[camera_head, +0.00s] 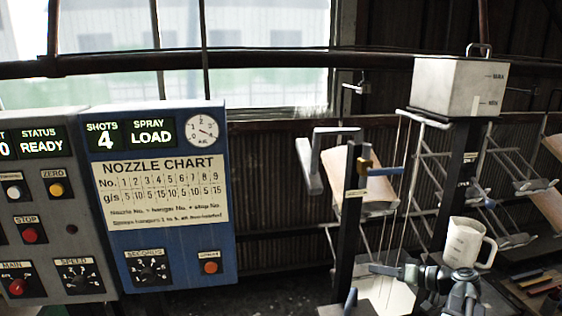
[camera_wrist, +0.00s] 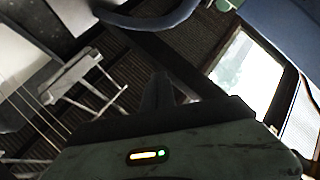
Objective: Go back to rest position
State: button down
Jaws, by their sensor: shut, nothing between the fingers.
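My gripper (camera_head: 376,268) is at the lower right in the head view, in front of the dark post, with its fingers pointing left. In the wrist view my gripper's dark fingers (camera_wrist: 165,88) are together and nothing shows between them. The wrist view is tilted. The blue control panel (camera_head: 165,200) stands at the left in the head view, apart from my gripper. Its displays read "SHOTS 4" and "SPRAY LOAD", above a nozzle chart.
A grey panel (camera_head: 45,190) reads "STATUS READY". A white jug (camera_head: 466,243) stands close behind my arm. A pale tank (camera_head: 458,87) sits above it. Hangers and racks (camera_head: 520,165) crowd the right. A dark post (camera_head: 350,220) stands near the gripper.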

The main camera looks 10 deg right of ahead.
jog(key=a+f+g, duration=0.2)
jog(key=a+f, duration=0.2)
jog(key=a, duration=0.2)
jog(key=w+a+f+g+h+b, duration=0.1)
jog(key=a+f+g, duration=0.2)
jog(key=a+f, duration=0.2)
jog(key=a+f+n+g+b, duration=0.1)
jog(key=a+f+g, duration=0.1)
jog(key=a+f, duration=0.2)
jog(key=shift+w+a+f, duration=0.15)
jog(key=shift+a, duration=0.7)
jog(key=shift+w+a+f, duration=0.15)
jog(key=shift+a, duration=0.65)
jog(key=s+a+f+g+h+b, duration=0.4)
jog(key=a+f+h, duration=0.4)
jog(key=a, duration=0.4)
notch_tip(320, 180, up, 12)
jog(key=p, duration=1.3)
jog(key=shift+d+g+y, duration=0.2)
jog(key=shift+g+y, duration=0.1)
jog(key=shift+y, duration=0.1)
